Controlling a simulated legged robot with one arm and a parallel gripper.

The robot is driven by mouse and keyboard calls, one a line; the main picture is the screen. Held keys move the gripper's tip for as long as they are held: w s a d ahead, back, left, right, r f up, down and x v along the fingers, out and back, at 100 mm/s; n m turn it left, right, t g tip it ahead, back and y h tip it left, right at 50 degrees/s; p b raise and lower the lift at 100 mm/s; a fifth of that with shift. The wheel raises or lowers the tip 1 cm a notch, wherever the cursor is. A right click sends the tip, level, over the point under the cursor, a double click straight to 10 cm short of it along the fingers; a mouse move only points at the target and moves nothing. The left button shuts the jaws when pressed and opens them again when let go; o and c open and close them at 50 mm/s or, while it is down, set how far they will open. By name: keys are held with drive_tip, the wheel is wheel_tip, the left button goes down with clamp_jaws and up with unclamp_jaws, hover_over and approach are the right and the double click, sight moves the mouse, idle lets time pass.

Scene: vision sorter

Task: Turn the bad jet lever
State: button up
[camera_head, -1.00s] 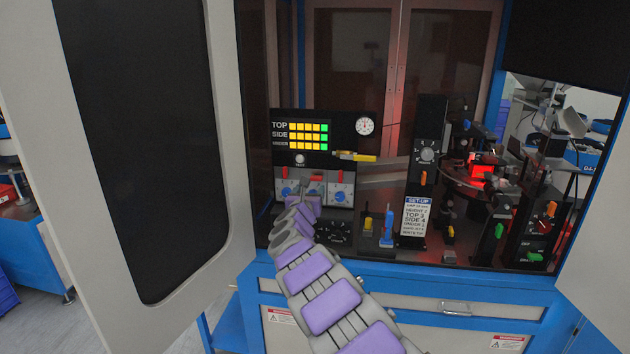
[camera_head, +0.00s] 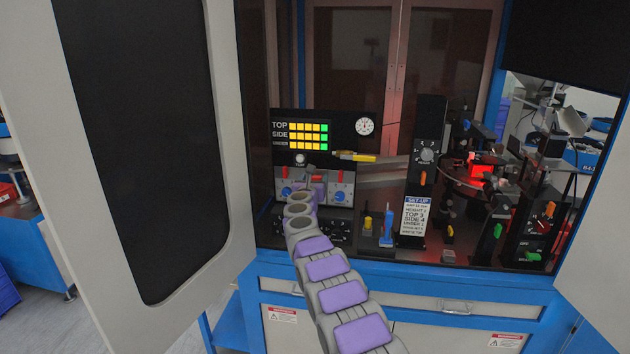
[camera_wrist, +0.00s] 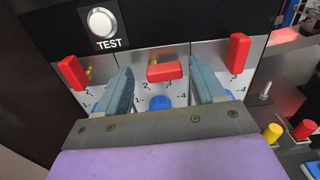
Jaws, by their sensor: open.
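The panel has three red levers in a row under the TEST button (camera_wrist: 102,22). In the wrist view, the middle lever (camera_wrist: 165,71) lies sideways, while the left lever (camera_wrist: 72,72) and right lever (camera_wrist: 238,52) stand roughly upright. My gripper (camera_wrist: 162,74) is open, with one grey finger on each side of the middle lever. No clear contact shows. A blue knob (camera_wrist: 160,102) below that lever is partly covered by my gripper. In the head view, the left lever (camera_head: 284,172) and right lever (camera_head: 340,176) show, while my arm's end largely covers the middle one.
The indicator board (camera_head: 308,134) above has yellow and green lights. A yellow-tipped nozzle (camera_head: 355,156) juts out at its right. A tall black set-up column (camera_head: 428,130) stands to the right. The open cabinet door (camera_head: 150,140) fills the left.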

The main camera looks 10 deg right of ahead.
drive_tip(key=shift+w+d, duration=0.3)
drive_tip(key=shift+w, duration=0.25)
drive_tip(key=c, duration=1)
